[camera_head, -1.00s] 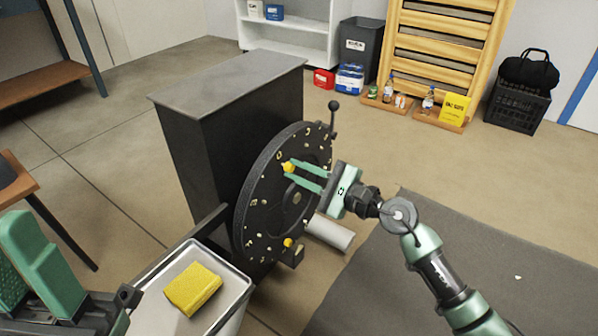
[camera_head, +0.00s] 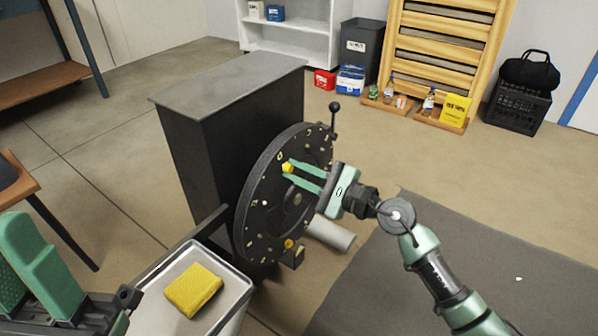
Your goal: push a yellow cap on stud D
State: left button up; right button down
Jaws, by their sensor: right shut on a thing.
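A round black disc (camera_head: 262,218) with studs and small pale letters stands upright on the front of a dark cabinet (camera_head: 225,100). My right gripper (camera_head: 290,168) is shut on a yellow cap (camera_head: 287,168) at the upper left part of the disc's face. The cap is at or very near the disc; I cannot tell if it sits on a stud. The letters are too small to read, so stud D cannot be picked out. Another yellow cap (camera_head: 289,244) is low on the disc. My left gripper (camera_head: 35,255) is at the lower left edge, its opening unclear.
A metal tray (camera_head: 238,286) with a yellow sponge-like block (camera_head: 193,290) is at the lower left. A lever with a black knob (camera_head: 334,107) rises by the disc's top right. A grey mat (camera_head: 420,250) covers the floor at right.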

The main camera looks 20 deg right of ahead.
jog(key=shift+w+a, duration=0.2)
jog(key=shift+w, duration=0.05)
dwell(0.4)
jog(key=c, duration=1.3)
grip_release()
jog(key=shift+s+d, duration=0.15)
jog(key=shift+s, duration=0.05)
jog(key=v, duration=0.7)
jog(key=shift+s+d, duration=0.1)
jog(key=shift+s, duration=0.05)
